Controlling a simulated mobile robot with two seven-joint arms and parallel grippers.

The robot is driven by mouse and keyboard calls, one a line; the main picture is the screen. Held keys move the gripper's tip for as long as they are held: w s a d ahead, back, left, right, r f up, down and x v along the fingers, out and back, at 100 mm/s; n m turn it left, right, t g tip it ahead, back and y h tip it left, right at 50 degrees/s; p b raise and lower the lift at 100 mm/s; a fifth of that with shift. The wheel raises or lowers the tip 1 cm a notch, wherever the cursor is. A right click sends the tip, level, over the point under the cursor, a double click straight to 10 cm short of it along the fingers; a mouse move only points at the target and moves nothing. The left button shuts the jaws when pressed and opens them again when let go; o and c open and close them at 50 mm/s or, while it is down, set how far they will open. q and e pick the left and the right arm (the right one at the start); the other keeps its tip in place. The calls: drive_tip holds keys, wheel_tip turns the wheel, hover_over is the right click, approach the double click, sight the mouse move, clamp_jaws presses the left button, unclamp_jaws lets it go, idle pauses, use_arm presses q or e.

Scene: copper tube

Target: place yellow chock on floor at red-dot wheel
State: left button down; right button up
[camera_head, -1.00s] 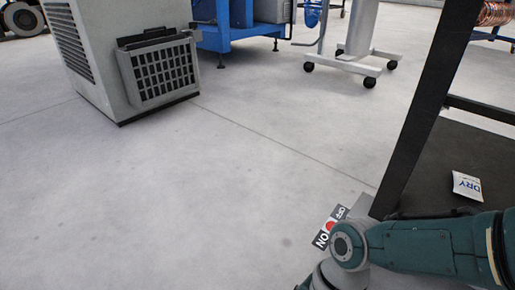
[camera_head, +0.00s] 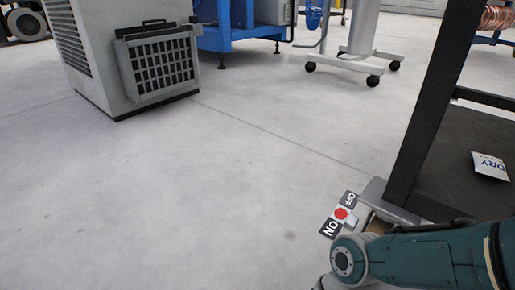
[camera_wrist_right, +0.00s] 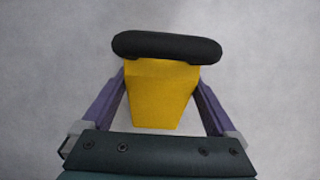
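The yellow chock (camera_wrist_right: 160,95), with a black rounded bar across its far end, is in the right wrist view. My right gripper (camera_wrist_right: 161,76) has its purple fingers against both sides of it, with grey floor behind. The chock and this gripper are not visible in the head view. There, a red dot (camera_head: 341,213) sits on a black-and-white ON/OFF label (camera_head: 330,228) at the lower corner of a dark-framed cart (camera_head: 425,120). My right arm hides what lies below the label, and I cannot make out the wheel itself. My left gripper is out of view.
The floor (camera_head: 200,190) left of the cart is clear. A grey cabinet with a vent grille (camera_head: 163,62) stands at upper left. A white stand on black casters (camera_head: 345,65) is at the back. A white DRY packet (camera_head: 489,165) lies on the cart's lower shelf.

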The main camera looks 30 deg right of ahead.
drive_tip(key=shift+o, duration=0.3)
drive_tip(key=p+v, duration=0.9)
drive_tip(key=v, duration=0.3)
drive_tip(key=s+a+r+n, duration=0.3)
drive_tip(key=a+n, duration=0.3)
drive_tip(key=s+a+r+n, duration=0.2)
drive_tip(key=s+a+n, duration=0.1)
drive_tip(key=a+n, duration=0.25)
drive_tip(key=d+r+n+t+h, duration=0.4)
drive_tip(key=d+r+t, duration=0.1)
drive_tip(key=d+r, duration=0.6)
drive_tip(key=v, duration=0.2)
drive_tip(key=shift+r, duration=0.3)
drive_tip(key=shift+s, duration=0.15)
